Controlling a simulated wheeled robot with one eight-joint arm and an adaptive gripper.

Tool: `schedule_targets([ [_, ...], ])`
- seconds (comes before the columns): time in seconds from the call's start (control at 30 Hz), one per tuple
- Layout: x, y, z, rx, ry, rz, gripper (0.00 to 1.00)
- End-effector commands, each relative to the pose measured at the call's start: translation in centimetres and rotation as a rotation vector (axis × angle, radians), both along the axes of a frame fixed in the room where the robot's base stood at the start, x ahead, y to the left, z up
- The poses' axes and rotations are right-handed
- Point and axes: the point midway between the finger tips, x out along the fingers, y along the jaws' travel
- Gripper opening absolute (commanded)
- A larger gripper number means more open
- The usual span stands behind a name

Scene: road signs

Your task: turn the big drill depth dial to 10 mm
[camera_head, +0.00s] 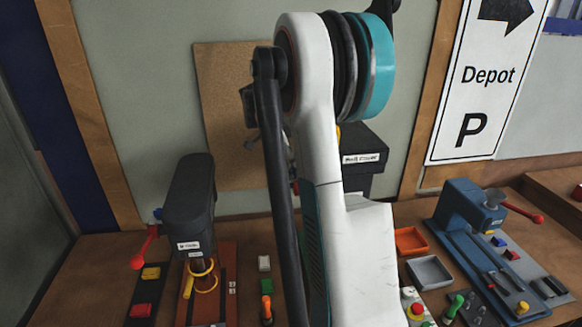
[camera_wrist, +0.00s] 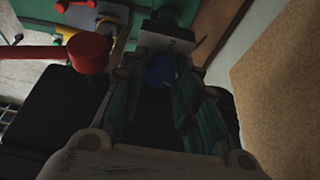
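In the wrist view a dark blue round part (camera_wrist: 160,70), which looks like a dial, shows between the teal and grey fingers of my gripper (camera_wrist: 160,90). The fingers stand apart on either side of it; in the dim light I cannot tell whether they touch it. Its scale and setting cannot be read. In the head view a dark machine (camera_head: 365,168) with a white label stands behind my arm, mostly hidden. Another dark drill-like machine (camera_head: 190,205), with a red-knobbed lever, stands at the left. My gripper is hidden in the head view.
In the wrist view a red knob on a rod (camera_wrist: 88,54) is close at the left, and a cork board (camera_wrist: 280,90) fills the right. In the head view a blue machine (camera_head: 465,208), an orange tray (camera_head: 410,240) and a grey tray (camera_head: 430,272) are right of my arm.

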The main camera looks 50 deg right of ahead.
Motion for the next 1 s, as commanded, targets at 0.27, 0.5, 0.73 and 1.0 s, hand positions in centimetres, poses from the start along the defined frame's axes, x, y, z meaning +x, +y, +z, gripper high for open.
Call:
schedule_targets([
  [0.27,0.0,0.0,0.0,0.0,0.0,0.0,0.48],
  [0.5,0.2,0.2,0.7,-0.001,0.0,0.001,0.48],
  [0.73,1.2,1.4,4.5,0.0,0.0,0.002,0.48],
  [1.0,2.5,2.9,9.1,0.0,0.0,0.001,0.48],
])
